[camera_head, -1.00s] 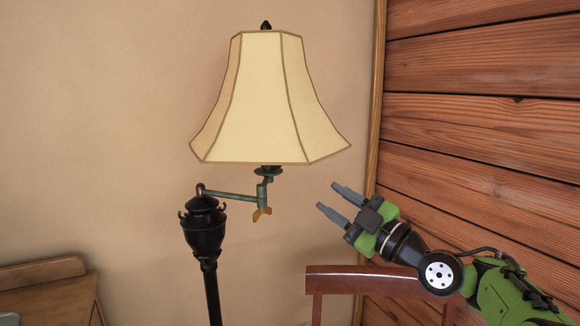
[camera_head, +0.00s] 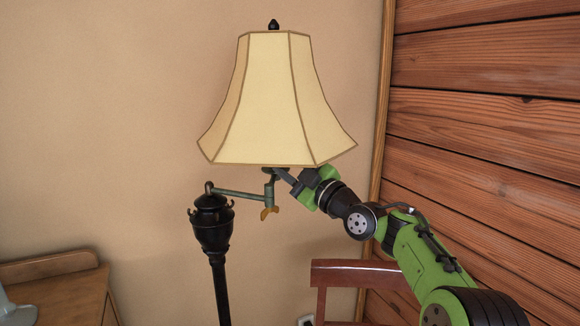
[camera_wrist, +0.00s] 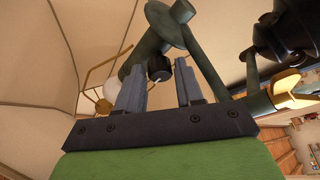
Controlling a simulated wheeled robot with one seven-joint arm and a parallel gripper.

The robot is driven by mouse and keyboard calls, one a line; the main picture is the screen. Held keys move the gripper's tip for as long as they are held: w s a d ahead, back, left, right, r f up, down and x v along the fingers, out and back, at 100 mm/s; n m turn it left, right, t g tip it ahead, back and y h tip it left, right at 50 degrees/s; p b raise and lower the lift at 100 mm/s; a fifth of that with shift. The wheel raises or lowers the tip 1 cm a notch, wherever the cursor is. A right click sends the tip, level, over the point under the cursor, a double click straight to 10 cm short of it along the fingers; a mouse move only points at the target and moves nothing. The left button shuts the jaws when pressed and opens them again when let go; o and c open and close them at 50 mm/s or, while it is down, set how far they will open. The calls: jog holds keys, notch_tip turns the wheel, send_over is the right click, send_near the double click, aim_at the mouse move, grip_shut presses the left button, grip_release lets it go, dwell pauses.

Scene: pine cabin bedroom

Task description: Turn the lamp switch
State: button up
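The floor lamp has a cream paneled shade (camera_head: 270,100), a black post (camera_head: 212,225) and a green-grey swing arm (camera_head: 238,194). A small dark knob with a pale end, which looks like the switch (camera_wrist: 159,70), shows in the wrist view below the socket, beside a white bulb (camera_wrist: 113,89). My gripper (camera_head: 284,174) is just under the shade's lower right edge, by the socket. In the wrist view my gripper (camera_wrist: 158,78) has its fingers apart, with the knob appearing between their tips. I cannot tell whether they touch it. The shade partly hides the socket in the head view.
A brass wing piece (camera_head: 269,212) hangs below the swing arm's joint; it also shows at the right of the wrist view (camera_wrist: 297,92). A reddish wooden chair (camera_head: 350,273) stands below my arm. A wooden desk (camera_head: 60,285) is at lower left. A plank wall (camera_head: 480,130) is at right.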

grip_shut()
jog(key=shift+f+m+b, duration=0.1)
jog(key=shift+m+b, duration=0.2)
jog(key=m+t+h+b, duration=0.1)
jog(key=m+t+b, duration=0.1)
jog(key=m, duration=0.2)
jog(key=shift+a+f+b, duration=0.15)
jog(key=shift+b, duration=0.25)
jog(key=shift+s+a+m+t+h, duration=0.1)
jog(key=shift+m+t+h, duration=0.6)
jog(key=shift+m, duration=0.9)
jog(key=shift+m+t+h, duration=0.6)
jog(key=shift+m+h, duration=0.1)
jog(key=shift+m, duration=0.9)
jog(key=shift+o, duration=0.6)
grip_release()
